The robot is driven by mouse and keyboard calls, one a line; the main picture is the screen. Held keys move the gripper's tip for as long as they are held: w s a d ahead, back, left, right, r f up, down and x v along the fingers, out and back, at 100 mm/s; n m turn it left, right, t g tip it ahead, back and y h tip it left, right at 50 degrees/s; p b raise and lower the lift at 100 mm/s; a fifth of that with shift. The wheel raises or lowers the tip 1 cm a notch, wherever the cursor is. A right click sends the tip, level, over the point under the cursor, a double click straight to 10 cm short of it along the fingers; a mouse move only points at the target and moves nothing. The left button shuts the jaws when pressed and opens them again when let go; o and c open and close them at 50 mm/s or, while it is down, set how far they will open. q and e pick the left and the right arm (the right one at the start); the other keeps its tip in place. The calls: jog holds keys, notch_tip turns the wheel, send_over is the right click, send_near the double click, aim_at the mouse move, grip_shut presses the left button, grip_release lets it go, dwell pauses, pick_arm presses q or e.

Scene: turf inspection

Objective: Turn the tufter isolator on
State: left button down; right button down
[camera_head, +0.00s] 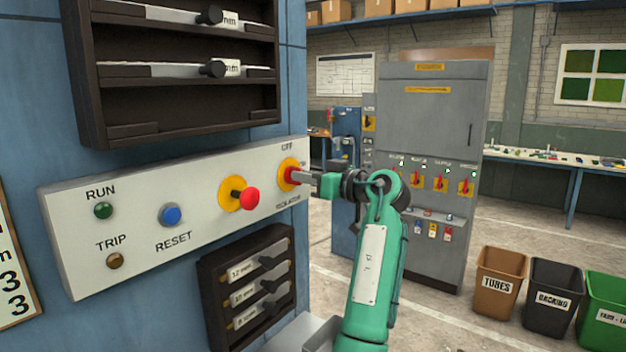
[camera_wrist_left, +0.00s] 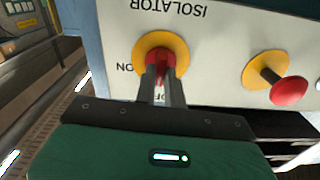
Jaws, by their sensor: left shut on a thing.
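The isolator (camera_head: 287,165) is a red handle on a yellow disc at the right end of the white control panel (camera_head: 140,215). The left wrist view shows its yellow disc (camera_wrist_left: 143,50) and red handle (camera_wrist_left: 158,66) upside down, with "ON" at the left and "OFF" partly hidden behind my fingers. My left gripper (camera_head: 303,177) is shut on the red handle; its fingers show on both sides of it in the wrist view (camera_wrist_left: 161,88). The handle looks roughly in line with the "OFF" mark, though the fingers cover part of it. My right gripper is not in view.
A red mushroom button (camera_head: 249,198) on yellow sits left of the isolator, near my fingers. A blue reset button (camera_head: 170,214) is farther left. Dark racks hang above (camera_head: 180,110) and below (camera_head: 222,300) the panel. A grey cabinet (camera_head: 432,130) and bins (camera_head: 500,270) stand behind.

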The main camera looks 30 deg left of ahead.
pick_arm(q)
jog(key=m+p, duration=0.1)
jog(key=m, duration=0.4)
jog(key=m+p, duration=0.1)
jog(key=m, duration=1.1)
jog(key=shift+w+r+p, duration=0.1)
jog(key=shift+w+p, duration=0.15)
jog(key=shift+p, duration=0.15)
dwell(0.3)
jog(key=c, duration=1.5)
grip_release()
jog(key=shift+w+f, duration=0.1)
jog(key=shift+f, duration=0.1)
jog(key=shift+d, duration=0.1)
